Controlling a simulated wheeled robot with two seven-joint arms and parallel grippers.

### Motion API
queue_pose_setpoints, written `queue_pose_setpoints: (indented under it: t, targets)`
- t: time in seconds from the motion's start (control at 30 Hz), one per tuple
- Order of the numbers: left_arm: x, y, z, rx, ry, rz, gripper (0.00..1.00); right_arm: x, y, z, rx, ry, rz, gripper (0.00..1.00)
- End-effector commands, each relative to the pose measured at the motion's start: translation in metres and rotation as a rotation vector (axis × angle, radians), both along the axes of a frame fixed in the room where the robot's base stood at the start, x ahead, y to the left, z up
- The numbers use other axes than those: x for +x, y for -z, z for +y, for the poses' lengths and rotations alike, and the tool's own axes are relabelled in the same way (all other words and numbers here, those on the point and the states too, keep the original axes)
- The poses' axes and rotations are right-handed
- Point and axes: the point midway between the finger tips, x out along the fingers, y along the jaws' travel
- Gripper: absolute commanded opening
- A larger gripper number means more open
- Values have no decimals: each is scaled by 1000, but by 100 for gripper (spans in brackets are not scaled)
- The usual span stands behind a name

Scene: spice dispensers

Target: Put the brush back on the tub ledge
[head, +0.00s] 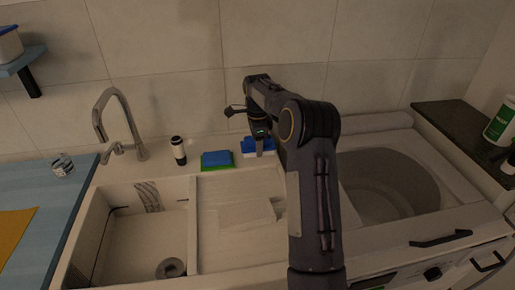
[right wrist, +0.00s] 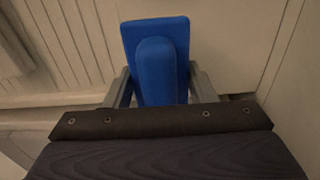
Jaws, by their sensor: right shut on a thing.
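My right gripper (head: 261,144) reaches over the back of the counter, with its arm covering part of the scene. It is shut on a blue brush (head: 250,148), which shows some white at its lower edge. In the right wrist view the blue brush (right wrist: 157,62) sits between the two grey fingers (right wrist: 157,90). The brush is at the back ledge (head: 215,170) behind the white sink unit. I cannot tell whether it touches the ledge. My left gripper is not in view.
A blue and green sponge (head: 216,160) lies left of the brush. A dark bottle with a white label (head: 179,151) and a faucet (head: 122,125) stand farther left. A sink basin (head: 125,240) is at the left, a round tub (head: 390,185) at the right.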

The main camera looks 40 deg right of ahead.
Motion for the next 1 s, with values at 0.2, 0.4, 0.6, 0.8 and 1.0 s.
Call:
queue_pose_setpoints:
  t: [0.2, 0.4, 0.6, 0.8, 1.0]
  targets:
    - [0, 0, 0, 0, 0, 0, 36, -1, 24, 1, 2, 0, 1, 29]
    - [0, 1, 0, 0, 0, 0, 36, -1, 24, 1, 1, 0, 0, 29]
    - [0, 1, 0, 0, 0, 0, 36, -1, 27, 1, 1, 0, 2, 61]
    - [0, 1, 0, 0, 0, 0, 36, -1, 27, 1, 2, 0, 1, 72]
    - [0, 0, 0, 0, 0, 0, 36, -1, 24, 1, 1, 0, 0, 72]
